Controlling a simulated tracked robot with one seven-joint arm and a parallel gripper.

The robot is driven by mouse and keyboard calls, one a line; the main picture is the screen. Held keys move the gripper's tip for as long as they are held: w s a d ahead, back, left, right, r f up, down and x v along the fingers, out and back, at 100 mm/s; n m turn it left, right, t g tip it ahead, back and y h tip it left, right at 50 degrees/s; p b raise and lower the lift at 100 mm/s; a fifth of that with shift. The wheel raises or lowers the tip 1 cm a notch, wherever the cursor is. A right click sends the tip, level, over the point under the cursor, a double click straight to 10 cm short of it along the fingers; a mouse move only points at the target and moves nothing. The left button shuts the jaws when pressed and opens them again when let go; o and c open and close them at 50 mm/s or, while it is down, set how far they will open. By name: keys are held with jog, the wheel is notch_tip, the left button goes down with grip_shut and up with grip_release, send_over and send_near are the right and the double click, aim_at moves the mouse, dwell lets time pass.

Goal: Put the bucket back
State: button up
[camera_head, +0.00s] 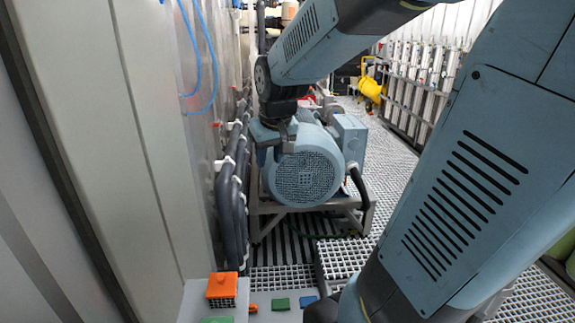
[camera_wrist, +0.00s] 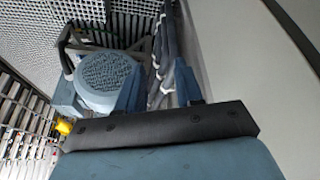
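I see no clear bucket in either view. A yellow object (camera_head: 371,90) sits far back beside the right-hand racks, too small and partly hidden to tell if it is a bucket. It also shows as a small yellow patch at the left of the wrist view (camera_wrist: 64,127). My gripper (camera_head: 274,152) hangs in front of the large blue-grey motor (camera_head: 304,180). In the wrist view its two blue fingers (camera_wrist: 158,82) stand apart with nothing between them.
The motor's metal frame (camera_head: 310,208) stands on grating. Grey hoses (camera_head: 232,195) line the left wall, where blue cables (camera_head: 213,70) hang. An orange block (camera_head: 222,289) sits on my front deck. Open grating (camera_head: 395,165) runs along the right.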

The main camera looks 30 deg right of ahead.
jog(key=s+a+r, duration=0.1)
jog(key=s+r, duration=0.1)
jog(key=s, duration=0.5)
jog(key=s+a+r+t, duration=0.1)
jog(key=s+r, duration=0.1)
jog(key=s, duration=0.5)
jog(key=shift+a+r, duration=0.3)
jog(key=shift+s, duration=0.1)
